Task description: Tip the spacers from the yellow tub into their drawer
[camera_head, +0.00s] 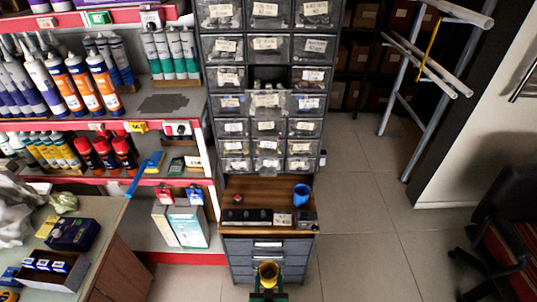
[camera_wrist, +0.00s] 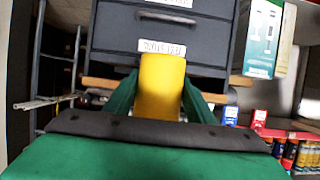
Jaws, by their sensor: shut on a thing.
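My gripper (camera_head: 268,287) has green fingers and is shut on the yellow tub (camera_head: 268,266), low in front of the drawer cabinet in the head view. The tub looks upright with its open top toward the head camera. Its inside is dark and the spacers cannot be made out clearly. In the wrist view the yellow tub (camera_wrist: 162,88) stands between the green fingers, before a dark drawer front. In the head view one small labelled drawer (camera_head: 269,101) in the middle column is pulled out, with a dark gap above it.
A wooden ledge (camera_head: 260,187) below the small drawers bears a blue cup (camera_head: 301,196) and a dark tray (camera_head: 256,216). Shelves (camera_head: 177,98) of tubes and cans stand left, above a counter (camera_head: 110,215). Tiled floor (camera_head: 365,215) is free to the right.

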